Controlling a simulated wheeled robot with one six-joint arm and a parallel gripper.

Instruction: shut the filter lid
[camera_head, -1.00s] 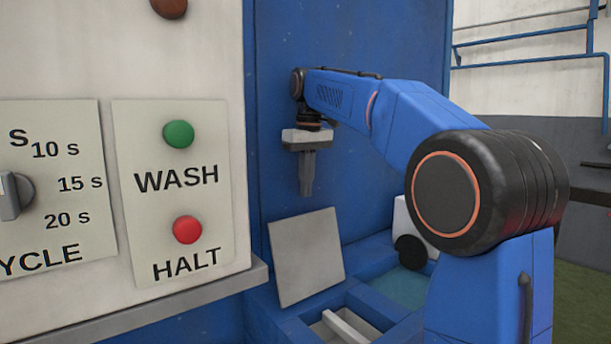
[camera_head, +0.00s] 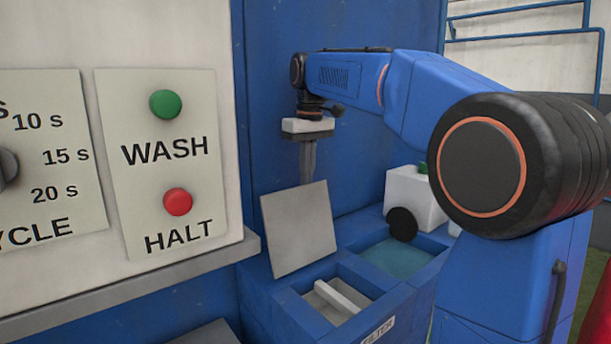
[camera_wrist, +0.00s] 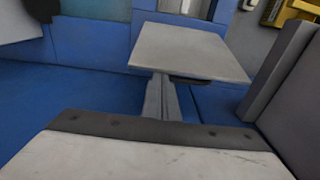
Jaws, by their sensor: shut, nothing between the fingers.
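The filter lid (camera_head: 299,230) is a flat grey plate standing open and tilted up at the back of the filter box (camera_head: 372,285). The lid also shows in the wrist view (camera_wrist: 190,50). My gripper (camera_head: 307,178) is shut and empty, pointing down at the lid's top edge, and appears to be behind the lid. Its fingers also show in the wrist view (camera_wrist: 160,98), running to the lid's edge. The lid seems to hide the fingertips, so I cannot tell whether they touch it. The box opening shows a pale bar (camera_head: 337,297) inside.
A control panel with a green WASH button (camera_head: 165,104) and a red HALT button (camera_head: 178,201) stands at left, above a grey ledge (camera_head: 130,285). Right of the filter are a water basin (camera_head: 398,257), a black disc (camera_head: 402,224) and a white block (camera_head: 412,195). A blue wall (camera_head: 270,120) is behind.

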